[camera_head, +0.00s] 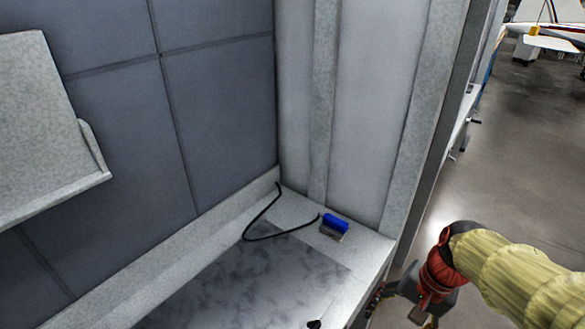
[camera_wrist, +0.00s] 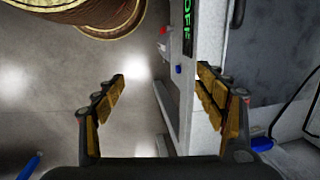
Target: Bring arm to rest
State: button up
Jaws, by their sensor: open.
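My arm (camera_head: 500,268) comes in at the lower right of the head view, in a yellow sleeve with a red and black wrist. My gripper (camera_head: 430,318) is at the bottom edge there, partly cut off, to the right of the workbench. In the wrist view my gripper (camera_wrist: 162,84) is open, with its two yellow-padded fingers wide apart. Nothing is between the fingers. Behind them show the grey floor and the side of a pale stand. The fingers appear apart from the stand, though the right one overlaps it in the picture.
A tilted panel (camera_head: 45,120) hangs at left. Open floor (camera_head: 520,150) lies at right. A large round spool-like object (camera_wrist: 112,18) and a green-lettered sign (camera_wrist: 188,22) show in the wrist view.

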jog(key=s+a+r+n+t+h, duration=0.1)
jog(key=s+r+n+t, duration=0.1)
jog(key=r, duration=0.4)
jog(key=s+a+r+n+t+h+p, duration=0.1)
jog(key=s+a+r+n+t, duration=0.1)
jog(key=r+n, duration=0.3)
jog(key=shift+s+r+t, duration=0.4)
jog(key=shift+r+t, duration=0.1)
jog(key=shift+t, duration=0.1)
jog(key=shift+a, duration=0.1)
